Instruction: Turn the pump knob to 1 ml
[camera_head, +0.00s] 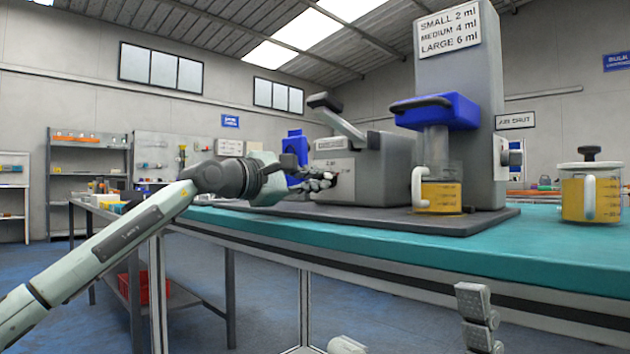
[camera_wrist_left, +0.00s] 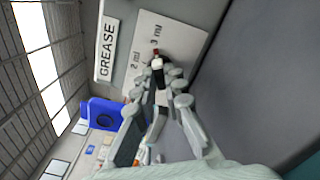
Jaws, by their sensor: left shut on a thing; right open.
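The grey pump (camera_head: 378,170) with a raised lever stands on a dark base plate on the teal bench. Its dial plate (camera_wrist_left: 180,38) shows "2 ml" and "3 ml" in the left wrist view; no 1 ml mark is visible there. The small knob (camera_wrist_left: 157,64) has a dark reddish tip close to the "3 ml" mark. My left gripper (camera_head: 328,181) is at the pump's left face, shut on the knob, and its fingers (camera_wrist_left: 161,100) hide most of it. My right gripper (camera_head: 475,305) is open, low in front of the bench, only partly in view.
A tall grey dispenser (camera_head: 478,110) with a blue head stands right of the pump, with a jug of yellow liquid (camera_head: 440,190) below. Another lidded jug (camera_head: 590,192) stands at the right. A blue part (camera_head: 296,152) is behind my left gripper. The bench's front edge (camera_head: 400,262) is clear.

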